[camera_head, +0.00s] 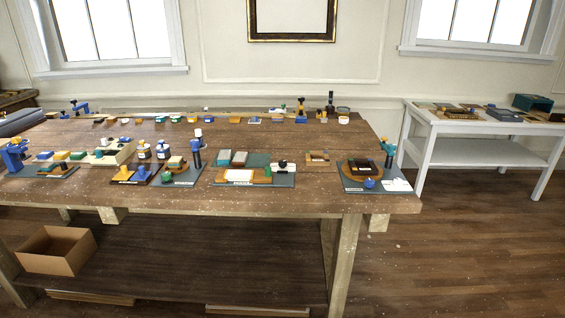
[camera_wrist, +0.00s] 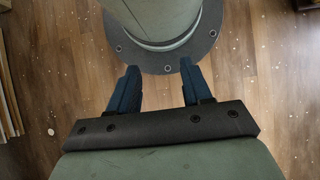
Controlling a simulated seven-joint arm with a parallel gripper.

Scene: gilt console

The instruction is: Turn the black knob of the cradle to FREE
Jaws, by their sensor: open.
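A small black knob (camera_head: 283,163) stands at the right of a grey-teal board (camera_head: 285,181) near the front edge of the wooden table, in the head view. I take this board's fixture to be the cradle; it has an orange-brown tray with a pale panel (camera_head: 240,175). The lettering is too small to read, so I cannot tell the knob's setting. My gripper (camera_wrist: 159,84) shows only in the wrist view. Its two dark blue fingers are apart with nothing between them. It is over the wooden floor near my round base, away from the knob.
The wooden table (camera_head: 330,200) holds several other boards. One at the right has a round wooden disc (camera_head: 345,172) and a blue knob (camera_head: 369,183); a blue-teal post (camera_head: 196,155) stands left of the cradle. A white side table (camera_head: 455,130) is at right. A cardboard box (camera_head: 58,252) sits below.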

